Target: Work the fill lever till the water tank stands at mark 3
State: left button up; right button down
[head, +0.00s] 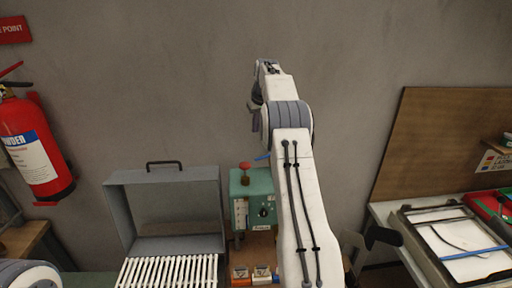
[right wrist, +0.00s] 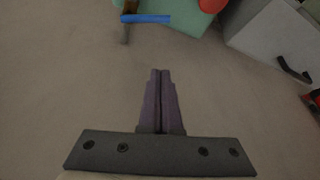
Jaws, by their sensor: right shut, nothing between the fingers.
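The green machine box (head: 262,184) stands at the back, partly hidden behind my right arm. On its front are a pale gauge strip (head: 240,213), whose level is too small to read, and a dark dial. A blue lever (head: 262,156) sticks out at the box's top; it also shows in the right wrist view (right wrist: 147,19). My right gripper (head: 252,106) is raised above the box, in front of the wall. In the right wrist view its fingers (right wrist: 160,72) are together and empty, apart from the lever. My left gripper is out of view.
A red knob (head: 245,166) tops the green box. A grey open-lidded case (head: 165,208) with a white slatted rack (head: 165,272) stands to its left. Small orange items (head: 240,275) lie in front. A fire extinguisher (head: 35,150) hangs left; a tray (head: 425,258) lies right.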

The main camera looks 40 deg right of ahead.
jog(key=shift+n, duration=0.6)
jog(key=p+x, duration=0.1)
jog(key=x, duration=0.8)
jog(key=shift+w+a+f, duration=0.15)
jog(key=shift+w+f, duration=0.05)
jog(key=shift+f, duration=0.05)
jog(key=shift+s+f, duration=0.25)
jog(key=shift+f, duration=0.15)
jog(key=shift+s+a+f+b, duration=0.1)
jog(key=shift+s+b, duration=0.2)
jog(key=shift+s, duration=0.25)
pick_arm(q)
jog(key=shift+p, duration=0.3)
pick_arm(e)
jog(key=shift+s+a+f, duration=0.15)
jog(key=shift+s+f, duration=0.05)
jog(key=shift+s, duration=0.85)
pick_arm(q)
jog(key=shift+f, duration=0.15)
